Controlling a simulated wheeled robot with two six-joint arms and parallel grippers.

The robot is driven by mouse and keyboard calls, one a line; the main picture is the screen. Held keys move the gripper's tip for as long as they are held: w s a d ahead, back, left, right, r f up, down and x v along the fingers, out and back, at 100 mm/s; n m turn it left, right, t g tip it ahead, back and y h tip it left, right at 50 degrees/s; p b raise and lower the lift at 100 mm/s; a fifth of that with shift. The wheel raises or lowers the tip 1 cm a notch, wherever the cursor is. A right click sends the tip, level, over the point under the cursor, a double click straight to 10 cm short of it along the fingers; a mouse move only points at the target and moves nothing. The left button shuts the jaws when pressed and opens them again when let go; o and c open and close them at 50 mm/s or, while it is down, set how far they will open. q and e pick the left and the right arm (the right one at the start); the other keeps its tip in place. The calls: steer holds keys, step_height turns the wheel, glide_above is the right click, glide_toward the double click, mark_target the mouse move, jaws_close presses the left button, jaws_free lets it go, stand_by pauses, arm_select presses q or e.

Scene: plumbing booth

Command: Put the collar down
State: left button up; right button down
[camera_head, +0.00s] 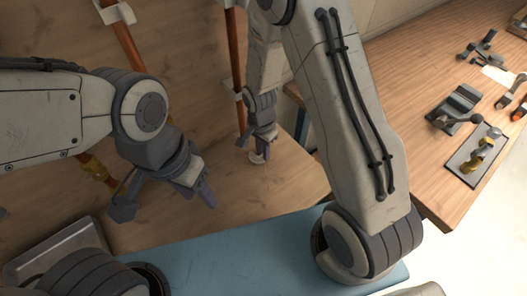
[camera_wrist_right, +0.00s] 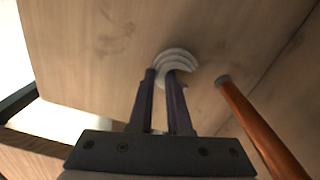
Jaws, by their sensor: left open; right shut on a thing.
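The collar (camera_head: 257,157) is a pale ring in my right gripper, and it also shows in the right wrist view (camera_wrist_right: 179,57) as curved white bands. My right gripper (camera_head: 262,144) is shut on it, with both dark fingers (camera_wrist_right: 162,78) reaching the ring's near side. The ring is close to the wooden panel (camera_wrist_right: 90,60); I cannot tell whether it touches. The lower end of a copper pipe (camera_wrist_right: 255,127) is just right of the collar in the wrist view. My left gripper (camera_head: 166,206) is open and empty at the left, in front of the panel.
Copper pipes (camera_head: 125,48) run down the panel, with a brass-coloured fitting (camera_head: 95,167) behind my left arm. A wooden bench (camera_head: 405,80) at right carries several tools and a dark tray (camera_head: 461,163).

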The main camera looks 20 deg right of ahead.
steer(key=shift+f, duration=0.45)
steer(key=shift+f, duration=0.1)
steer(key=c, duration=0.9)
jaws_free()
steer(key=shift+o, duration=0.2)
step_height(320, 180, up, 12)
steer(key=f, duration=0.1)
steer(key=s+a+r+n, duration=0.2)
steer(key=s+r+n, duration=0.1)
steer(key=s+n, duration=0.3)
steer(key=s+a+r+n+y, duration=0.1)
steer(key=s+a+r+n, duration=0.2)
steer(key=s+n, duration=0.3)
steer(key=s+a+r+n, duration=0.2)
steer(key=s+r+n, duration=0.3)
steer(key=s, duration=0.3)
steer(key=shift+a+r+n+b, duration=0.3)
steer(key=shift+n+b, duration=0.1)
steer(key=shift+n, duration=0.4)
